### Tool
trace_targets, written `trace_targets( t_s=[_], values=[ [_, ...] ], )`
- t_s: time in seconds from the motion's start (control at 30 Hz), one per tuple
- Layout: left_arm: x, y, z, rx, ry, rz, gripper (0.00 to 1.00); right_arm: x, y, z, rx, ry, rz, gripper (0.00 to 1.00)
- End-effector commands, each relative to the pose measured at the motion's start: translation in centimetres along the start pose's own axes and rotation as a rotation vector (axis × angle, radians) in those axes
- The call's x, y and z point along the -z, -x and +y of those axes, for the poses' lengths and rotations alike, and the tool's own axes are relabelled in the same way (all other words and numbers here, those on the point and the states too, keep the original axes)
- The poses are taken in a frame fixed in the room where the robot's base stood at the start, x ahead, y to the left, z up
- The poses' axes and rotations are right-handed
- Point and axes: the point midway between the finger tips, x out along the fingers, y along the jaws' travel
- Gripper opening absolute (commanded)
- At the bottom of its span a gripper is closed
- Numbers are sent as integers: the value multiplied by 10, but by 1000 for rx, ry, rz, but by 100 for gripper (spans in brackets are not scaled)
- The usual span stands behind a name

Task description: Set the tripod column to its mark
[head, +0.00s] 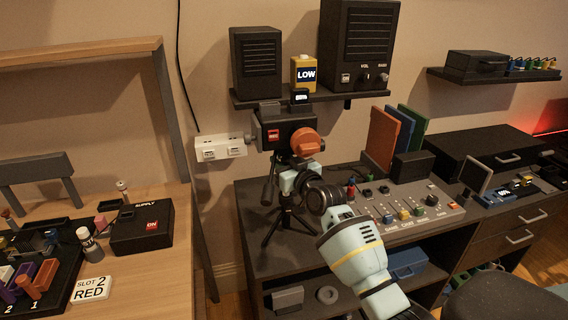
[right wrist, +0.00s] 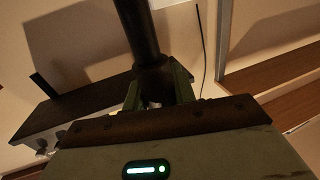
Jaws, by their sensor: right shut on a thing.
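A small black tripod (head: 283,227) stands on the dark desk, with a black camera (head: 285,130) with an orange round part on top. My right gripper (head: 287,183) is at the tripod's upper part, just below the camera. In the right wrist view its fingers (right wrist: 157,88) are shut around the dark tripod column (right wrist: 141,30), which runs up between them. In the head view the gripper and wrist hide part of the column, and I cannot make out a mark on it. My left gripper is not in view.
The dark desk (head: 245,205) also bears a control panel (head: 420,205) with coloured knobs, close right of my wrist. A wall shelf (head: 255,103) with two speakers and a yellow LOW box (head: 304,74) is behind the camera. A wooden table (head: 150,270) stands at left.

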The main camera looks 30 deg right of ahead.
Motion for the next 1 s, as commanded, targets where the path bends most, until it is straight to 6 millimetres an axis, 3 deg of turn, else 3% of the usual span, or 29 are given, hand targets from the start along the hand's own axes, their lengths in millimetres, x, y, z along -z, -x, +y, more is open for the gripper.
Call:
trace_targets(
  t_s=[0.03, 0.07, 0.2, 0.57, 1.0],
  values=[
    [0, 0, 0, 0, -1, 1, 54, 1, 0, 0, -1, 1, 3, 0],
    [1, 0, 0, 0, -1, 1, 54, 1, 0, 0, -1, 1, 2, 29],
    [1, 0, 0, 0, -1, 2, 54, 0, 0, 0, -1, 1, 1, 47],
    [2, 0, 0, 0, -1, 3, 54, -1, 3, 0, 0, 1, -1, 48],
    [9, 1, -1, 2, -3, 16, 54, 0, 58, 0, -1, 2, 0, 48]
  ],
)
